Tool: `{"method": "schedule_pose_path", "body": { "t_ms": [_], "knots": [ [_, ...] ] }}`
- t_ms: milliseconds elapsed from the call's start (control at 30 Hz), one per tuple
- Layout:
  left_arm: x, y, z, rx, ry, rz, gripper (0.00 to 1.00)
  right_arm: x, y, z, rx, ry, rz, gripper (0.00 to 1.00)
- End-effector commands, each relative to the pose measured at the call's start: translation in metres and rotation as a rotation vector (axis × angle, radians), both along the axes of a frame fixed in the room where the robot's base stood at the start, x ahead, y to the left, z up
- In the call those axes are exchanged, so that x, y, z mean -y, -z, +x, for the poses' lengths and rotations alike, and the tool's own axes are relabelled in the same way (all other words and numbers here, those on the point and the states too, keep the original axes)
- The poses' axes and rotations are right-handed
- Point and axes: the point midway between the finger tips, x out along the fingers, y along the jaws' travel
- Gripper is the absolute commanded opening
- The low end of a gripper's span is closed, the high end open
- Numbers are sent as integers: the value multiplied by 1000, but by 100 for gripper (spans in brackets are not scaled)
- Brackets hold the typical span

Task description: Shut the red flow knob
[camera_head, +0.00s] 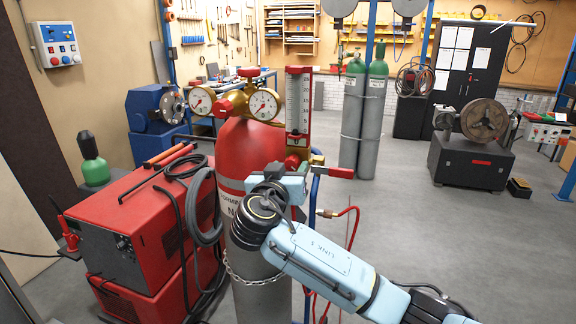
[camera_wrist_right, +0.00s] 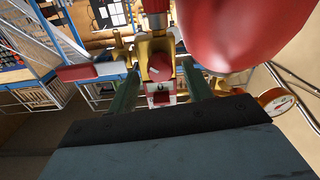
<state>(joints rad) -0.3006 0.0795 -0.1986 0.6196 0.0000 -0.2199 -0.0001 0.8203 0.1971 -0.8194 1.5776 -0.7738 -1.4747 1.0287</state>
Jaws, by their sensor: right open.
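The red flow knob (camera_wrist_right: 160,70) sits below the flowmeter on a brass body, in the middle of the right wrist view. In the head view the knob (camera_head: 292,162) shows only partly above my right gripper. The flowmeter (camera_head: 298,100) stands upright beside the red gas cylinder (camera_head: 250,150). My right gripper (camera_head: 283,186) is at the knob; in the wrist view its green fingers (camera_wrist_right: 160,80) are apart, one on each side of the knob. Whether they touch it I cannot tell. My left gripper is out of view.
A red lever handle (camera_head: 341,172) sticks out right of the flowmeter, close to my gripper. Two pressure gauges (camera_head: 264,104) sit on top of the cylinder. A red welding machine (camera_head: 135,235) with cables stands left. Open floor (camera_head: 400,220) lies right.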

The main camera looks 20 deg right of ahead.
Motion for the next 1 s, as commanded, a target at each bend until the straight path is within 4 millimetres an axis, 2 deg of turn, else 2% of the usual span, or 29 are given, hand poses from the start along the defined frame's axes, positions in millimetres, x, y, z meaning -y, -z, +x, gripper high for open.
{"method": "schedule_pose_path", "body": {
  "t_ms": [267, 600, 1000],
  "knots": [
    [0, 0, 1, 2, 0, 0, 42, 1, 1, 1, 0, -1, 0, 50],
    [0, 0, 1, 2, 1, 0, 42, 1, 1, 1, 0, 0, 0, 7],
    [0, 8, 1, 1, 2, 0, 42, 0, 3, 1, -45, 0, -62, 6]
  ]
}}
